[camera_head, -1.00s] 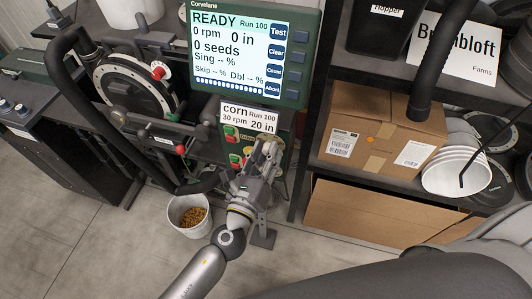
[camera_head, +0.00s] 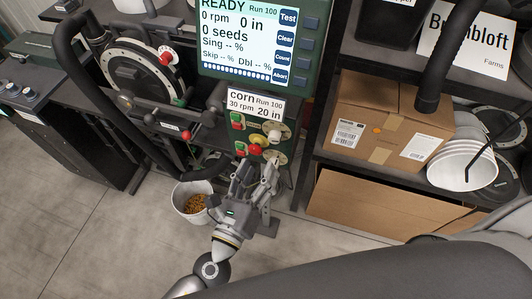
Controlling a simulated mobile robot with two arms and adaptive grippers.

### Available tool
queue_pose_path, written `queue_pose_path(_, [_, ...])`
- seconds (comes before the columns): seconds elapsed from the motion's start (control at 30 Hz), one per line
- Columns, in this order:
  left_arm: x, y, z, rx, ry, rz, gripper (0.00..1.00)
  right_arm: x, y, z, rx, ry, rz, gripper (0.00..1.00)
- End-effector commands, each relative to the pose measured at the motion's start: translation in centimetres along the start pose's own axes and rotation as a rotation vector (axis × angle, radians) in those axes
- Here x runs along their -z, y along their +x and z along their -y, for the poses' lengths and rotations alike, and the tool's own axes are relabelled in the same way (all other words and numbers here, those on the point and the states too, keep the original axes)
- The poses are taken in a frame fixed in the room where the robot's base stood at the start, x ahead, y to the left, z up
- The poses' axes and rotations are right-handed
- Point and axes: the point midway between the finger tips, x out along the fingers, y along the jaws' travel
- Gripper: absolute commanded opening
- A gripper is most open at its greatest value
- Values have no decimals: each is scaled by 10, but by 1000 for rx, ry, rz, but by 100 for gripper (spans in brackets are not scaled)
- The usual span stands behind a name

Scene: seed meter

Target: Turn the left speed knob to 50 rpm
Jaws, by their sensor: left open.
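The control panel (camera_head: 223,105) stands below the display, with two pale round knobs on its right side, an upper one (camera_head: 278,131) and a lower one (camera_head: 277,158). I cannot read their labels or settings, nor tell which is the left speed knob. My left gripper (camera_head: 257,169) is open and empty, just below and in front of the panel, its fingers pointing up toward it. One finger is close to the lower knob; contact cannot be told. The display (camera_head: 240,38) reads READY, 0 rpm. My right gripper is not in view.
A red button on yellow (camera_head: 256,147) and red and green buttons (camera_head: 237,120) sit left of the knobs. A card (camera_head: 255,103) reads corn, 30 rpm, 20 in. A seed bucket (camera_head: 190,207) is below. A shelf with a cardboard box (camera_head: 385,120) is at right.

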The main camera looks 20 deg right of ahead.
Motion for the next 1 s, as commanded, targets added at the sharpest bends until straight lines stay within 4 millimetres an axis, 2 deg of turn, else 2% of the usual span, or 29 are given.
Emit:
queue_pose_path(0.1, [1,-18,0,0,2,-2,50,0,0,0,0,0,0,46])
queue_pose_path(0.23, [0,-27,0,0,1,0,50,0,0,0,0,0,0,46])
queue_pose_path(0.83, [0,-28,0,0,-1,0,50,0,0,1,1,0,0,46])
queue_pose_path(0.93, [9,-28,-10,-20,-25,-15,50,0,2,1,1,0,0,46])
queue_pose_path(1.0, [26,-26,-28,-60,-81,-45,50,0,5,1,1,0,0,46])
